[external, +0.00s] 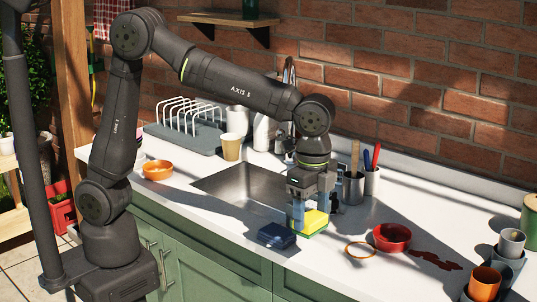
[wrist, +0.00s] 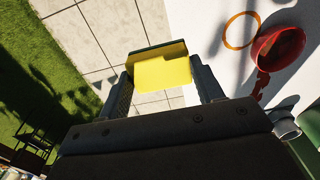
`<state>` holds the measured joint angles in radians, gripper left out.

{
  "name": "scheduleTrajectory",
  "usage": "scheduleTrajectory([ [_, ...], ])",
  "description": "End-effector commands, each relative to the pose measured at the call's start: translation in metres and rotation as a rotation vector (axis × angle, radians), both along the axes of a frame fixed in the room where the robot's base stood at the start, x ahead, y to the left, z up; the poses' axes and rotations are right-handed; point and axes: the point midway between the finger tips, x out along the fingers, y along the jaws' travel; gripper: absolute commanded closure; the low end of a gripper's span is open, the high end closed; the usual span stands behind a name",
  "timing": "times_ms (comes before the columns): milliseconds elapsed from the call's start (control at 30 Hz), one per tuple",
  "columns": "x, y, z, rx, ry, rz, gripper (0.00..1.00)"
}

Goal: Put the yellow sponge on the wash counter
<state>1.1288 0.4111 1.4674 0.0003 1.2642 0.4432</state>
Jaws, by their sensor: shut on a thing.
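The yellow sponge (external: 313,223) has a green layer on one side. In the external view it is between the fingers of my gripper (external: 308,208), low over the white wash counter (external: 345,275) at the right front corner of the sink. I cannot tell whether its underside touches the counter. In the wrist view the sponge (wrist: 162,72) sits between both fingers of my gripper (wrist: 163,85), with floor tiles and the counter's white top (wrist: 210,30) beyond it. My gripper is shut on the sponge.
A dark blue block-like item (external: 276,236) lies just left of the sponge. An orange ring (external: 360,249) and a red bowl (external: 392,237) are to the right, near a dark red spill (external: 436,261). The sink basin (external: 240,183) opens behind left. Utensil holders (external: 353,188) stand behind.

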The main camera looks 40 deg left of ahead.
Motion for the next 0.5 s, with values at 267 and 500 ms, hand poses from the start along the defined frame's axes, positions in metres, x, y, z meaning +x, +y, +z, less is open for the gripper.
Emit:
scheduleTrajectory([
  [267, 0.041, 0.000, -0.031, 0.002, 0.001, 0.007, 0.60],
  [500, 0.092, 0.006, -0.061, 0.000, 0.000, 0.005, 0.60],
])
